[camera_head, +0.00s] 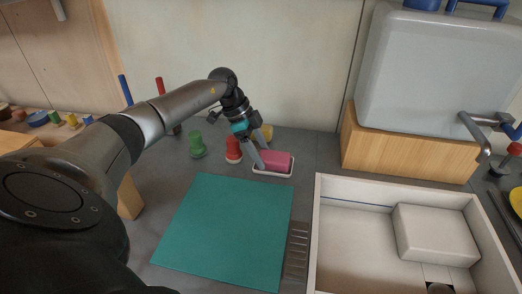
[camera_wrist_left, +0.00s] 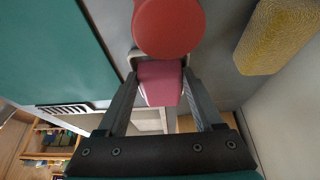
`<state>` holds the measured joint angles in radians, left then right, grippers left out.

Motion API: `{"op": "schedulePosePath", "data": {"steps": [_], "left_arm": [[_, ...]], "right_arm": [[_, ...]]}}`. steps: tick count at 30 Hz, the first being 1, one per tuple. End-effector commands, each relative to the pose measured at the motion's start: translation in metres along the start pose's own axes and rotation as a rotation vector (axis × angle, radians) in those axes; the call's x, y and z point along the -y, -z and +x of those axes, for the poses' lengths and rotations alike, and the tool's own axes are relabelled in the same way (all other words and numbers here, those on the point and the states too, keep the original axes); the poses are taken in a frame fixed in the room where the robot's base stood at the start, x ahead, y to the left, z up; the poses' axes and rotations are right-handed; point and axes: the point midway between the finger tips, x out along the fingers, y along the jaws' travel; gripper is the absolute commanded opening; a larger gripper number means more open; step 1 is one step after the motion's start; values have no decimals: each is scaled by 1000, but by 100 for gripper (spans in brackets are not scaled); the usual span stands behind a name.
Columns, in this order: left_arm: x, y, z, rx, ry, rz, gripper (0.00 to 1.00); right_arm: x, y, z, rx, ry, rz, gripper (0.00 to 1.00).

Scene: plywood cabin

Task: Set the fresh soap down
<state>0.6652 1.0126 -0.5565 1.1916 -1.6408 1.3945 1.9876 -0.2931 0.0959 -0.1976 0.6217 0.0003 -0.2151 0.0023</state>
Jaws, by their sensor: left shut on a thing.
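A pink bar of soap (camera_head: 277,160) is at a small white dish (camera_head: 272,174) behind the green mat. My left gripper (camera_head: 262,163) reaches down to it from the left, shut on the soap. In the left wrist view the soap (camera_wrist_left: 160,86) is between the two fingers, and part of the dish's pale rim (camera_wrist_left: 134,57) shows behind it. I cannot tell whether the soap rests on the dish's bottom or is just above it. My right gripper is not in view.
A red peg-like piece (camera_head: 233,150) stands close left of the gripper, with a green one (camera_head: 197,146) farther left. A yellow sponge-like block (camera_head: 266,131) is behind. The green mat (camera_head: 228,230) is bare. A white sink (camera_head: 352,240) holding a pale block (camera_head: 435,232) is right.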

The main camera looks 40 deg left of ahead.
Motion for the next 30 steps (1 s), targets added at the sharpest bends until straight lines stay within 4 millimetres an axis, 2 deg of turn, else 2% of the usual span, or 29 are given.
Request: {"op": "schedulePosePath", "data": {"steps": [8, 9, 16, 22, 30], "left_arm": [[0, -3, 6, 0, 0, 0, 7], [-1, -3, 7, 2, -1, 0, 71], [-2, -4, 9, 5, -6, 0, 97], [-2, 1, -2, 5, -7, 1, 98], [0, 3, -66, 2, 2, 0, 98]], "right_arm": [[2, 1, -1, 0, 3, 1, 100], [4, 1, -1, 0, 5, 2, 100], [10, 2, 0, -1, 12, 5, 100], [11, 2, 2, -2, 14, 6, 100], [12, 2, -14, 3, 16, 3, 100]]}}
